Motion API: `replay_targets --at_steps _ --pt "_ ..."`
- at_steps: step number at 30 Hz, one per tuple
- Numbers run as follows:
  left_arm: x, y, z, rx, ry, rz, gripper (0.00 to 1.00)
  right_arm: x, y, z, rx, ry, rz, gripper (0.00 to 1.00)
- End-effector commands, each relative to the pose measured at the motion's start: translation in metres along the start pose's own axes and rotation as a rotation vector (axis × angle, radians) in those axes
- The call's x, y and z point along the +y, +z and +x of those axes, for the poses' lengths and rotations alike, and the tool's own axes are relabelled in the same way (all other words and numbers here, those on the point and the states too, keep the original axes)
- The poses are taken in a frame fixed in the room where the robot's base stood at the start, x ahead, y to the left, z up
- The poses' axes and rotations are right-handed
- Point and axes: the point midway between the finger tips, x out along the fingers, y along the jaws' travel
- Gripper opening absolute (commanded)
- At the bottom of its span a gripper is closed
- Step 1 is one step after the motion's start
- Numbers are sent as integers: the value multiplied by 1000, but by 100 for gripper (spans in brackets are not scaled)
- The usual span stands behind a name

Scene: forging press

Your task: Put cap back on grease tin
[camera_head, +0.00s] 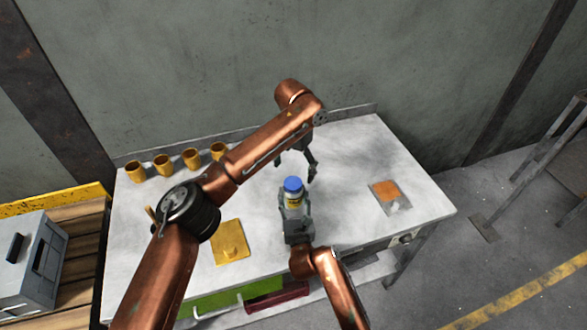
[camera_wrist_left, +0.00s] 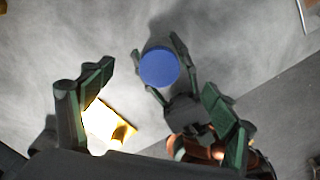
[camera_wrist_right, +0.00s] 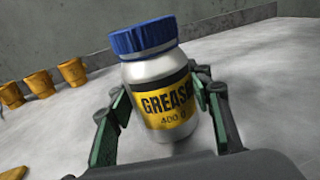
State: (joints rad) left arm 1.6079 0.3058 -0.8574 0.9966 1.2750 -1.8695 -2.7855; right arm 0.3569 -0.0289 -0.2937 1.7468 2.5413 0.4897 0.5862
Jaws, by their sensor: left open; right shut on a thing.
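The grease tin (camera_head: 292,204) is a silver bottle with a yellow and black label reading GREASE. My right gripper (camera_wrist_right: 160,100) is shut on its body, one finger on each side. The blue cap (camera_wrist_right: 143,37) sits on top of the tin, in line with it; whether it is screwed tight cannot be told. In the left wrist view the cap (camera_wrist_left: 158,68) shows as a blue disc between the spread fingers. My left gripper (camera_head: 298,170) is open and empty, above and behind the tin in the head view, apart from the cap.
Several yellow cups (camera_head: 162,165) stand along the table's back left. A yellow plate (camera_head: 229,246) with a raised part lies front left. An orange pad (camera_head: 385,191) lies at the right. A grey box (camera_head: 32,262) stands left of the table. The table's middle right is clear.

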Motion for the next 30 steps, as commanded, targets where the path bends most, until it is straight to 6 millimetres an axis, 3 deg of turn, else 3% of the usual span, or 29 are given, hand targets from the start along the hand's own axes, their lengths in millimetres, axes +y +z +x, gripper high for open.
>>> replay_targets --at_steps 8,21,30 --pt "0 0 -19 -1 1 -1 80 0 -1 0 2 -1 -1 0" --pt "0 0 -103 -1 0 -2 80 0 -1 0 1 -1 -1 0" --pt "0 0 -120 0 0 0 80 0 -1 0 1 -1 -1 0"
